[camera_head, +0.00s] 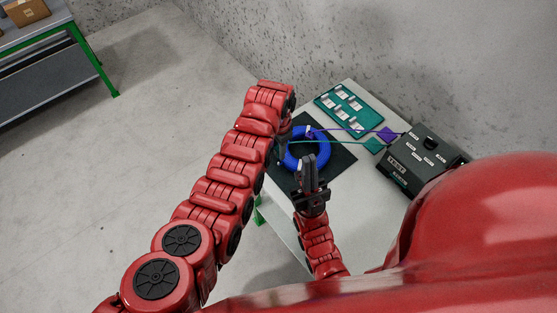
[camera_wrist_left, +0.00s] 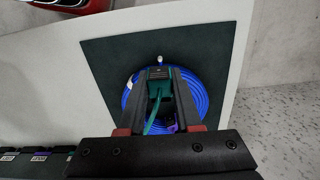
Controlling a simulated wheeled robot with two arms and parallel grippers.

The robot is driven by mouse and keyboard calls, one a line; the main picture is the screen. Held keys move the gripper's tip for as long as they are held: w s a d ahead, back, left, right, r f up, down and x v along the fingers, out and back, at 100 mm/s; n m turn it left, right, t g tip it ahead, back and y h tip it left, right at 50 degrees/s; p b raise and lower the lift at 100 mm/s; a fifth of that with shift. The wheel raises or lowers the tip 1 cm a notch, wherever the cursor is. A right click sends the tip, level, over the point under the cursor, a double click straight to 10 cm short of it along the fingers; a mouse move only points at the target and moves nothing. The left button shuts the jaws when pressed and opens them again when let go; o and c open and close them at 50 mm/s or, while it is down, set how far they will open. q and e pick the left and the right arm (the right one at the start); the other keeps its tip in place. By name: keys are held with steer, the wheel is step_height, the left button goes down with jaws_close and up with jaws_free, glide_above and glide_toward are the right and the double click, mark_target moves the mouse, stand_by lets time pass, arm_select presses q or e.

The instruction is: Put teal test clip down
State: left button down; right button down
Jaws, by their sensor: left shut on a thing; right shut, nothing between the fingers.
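The teal test clip (camera_wrist_left: 158,90) is between the fingertips of my left gripper (camera_wrist_left: 160,75), over the coiled blue cable (camera_wrist_left: 197,92). The cable lies on a dark mat (camera_wrist_left: 110,55); I cannot tell whether the clip touches it. In the head view the left gripper (camera_head: 280,150) is mostly hidden by its arm, at the left side of the blue coil (camera_head: 321,144). A teal lead runs right from there. A purple clip (camera_head: 309,132) sits at the coil's far side. My right gripper (camera_head: 308,168) is shut and empty, in front of the coil.
A dark tester box (camera_head: 425,158) with white labels stands at the table's right. A teal square (camera_head: 374,145) and purple square (camera_head: 388,134) lie beside it. A teal board (camera_head: 375,116) with white pieces lies at the back. The white table (camera_head: 350,213) is clear near its front.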

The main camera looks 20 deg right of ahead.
stand_by(0.5)
arm_select(q)
steer(key=w+a+r+n+b, duration=0.2)
steer(key=w+a+r+n, duration=0.3)
steer(key=a, duration=0.4)
steer(key=w+a+r+n+b, duration=0.2)
steer(key=w+a+r, duration=0.4)
steer(key=a, duration=0.4)
steer(key=a+r+n+b, duration=0.1)
steer(key=a+r+n, duration=0.2)
steer(key=a, duration=0.4)
steer(key=a+r+n+b, duration=0.1)
steer(key=a+r+n, duration=0.2)
steer(key=a, duration=0.4)
steer(key=shift+s+a+r+n, duration=0.35)
steer(key=shift+s+a+n, duration=0.1)
steer(key=shift+n, duration=0.25)
